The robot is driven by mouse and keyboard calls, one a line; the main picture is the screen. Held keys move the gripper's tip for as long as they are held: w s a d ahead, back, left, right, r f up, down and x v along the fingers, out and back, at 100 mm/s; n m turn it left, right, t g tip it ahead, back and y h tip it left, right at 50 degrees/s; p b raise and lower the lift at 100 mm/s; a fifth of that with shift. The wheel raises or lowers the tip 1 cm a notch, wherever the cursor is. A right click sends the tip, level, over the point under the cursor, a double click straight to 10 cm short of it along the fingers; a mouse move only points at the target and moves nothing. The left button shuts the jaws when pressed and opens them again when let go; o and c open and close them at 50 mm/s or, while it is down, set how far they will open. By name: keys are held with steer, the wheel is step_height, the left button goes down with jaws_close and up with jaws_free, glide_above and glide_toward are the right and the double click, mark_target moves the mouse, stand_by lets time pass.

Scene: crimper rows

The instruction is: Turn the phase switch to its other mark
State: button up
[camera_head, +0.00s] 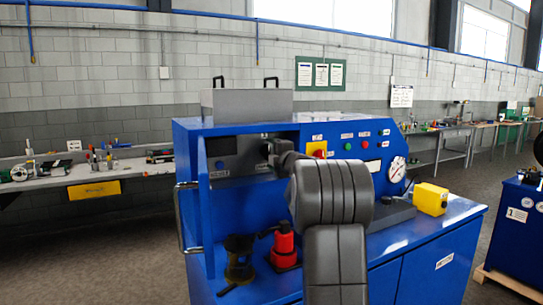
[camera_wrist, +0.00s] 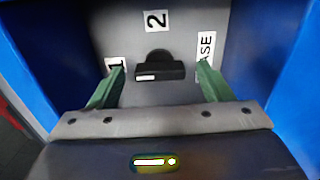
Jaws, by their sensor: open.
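The phase switch (camera_wrist: 160,67) is a black knob on a grey panel in the wrist view. Its bar lies crosswise, with a white line on its left part, toward the label 1 (camera_wrist: 115,63). The label 2 (camera_wrist: 156,20) is above it. A partly hidden label ending in "ASE" (camera_wrist: 206,47) is at right. My gripper (camera_wrist: 161,66) is open, its green fingers to the left and right of the knob, with visible gaps to it. In the head view my gripper (camera_head: 272,150) reaches into the blue cabinet's recess; the switch cannot be made out there.
Blue walls (camera_wrist: 275,50) flank the panel closely. The blue cabinet (camera_head: 440,255) has an open door with a handle (camera_head: 181,215) at left. A red jack (camera_head: 284,248), a dark fixture (camera_head: 239,260), a gauge (camera_head: 397,169) and a yellow box (camera_head: 430,198) are near my arm.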

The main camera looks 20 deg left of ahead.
steer(key=b+v, duration=0.2)
steer(key=v, duration=1.1)
steer(key=shift+d, duration=0.15)
steer(key=p+x, duration=0.2)
steer(key=x, duration=1.1)
steer(key=shift+w+a, duration=0.15)
steer(key=shift+a, duration=0.2)
steer(key=shift+d, duration=0.1)
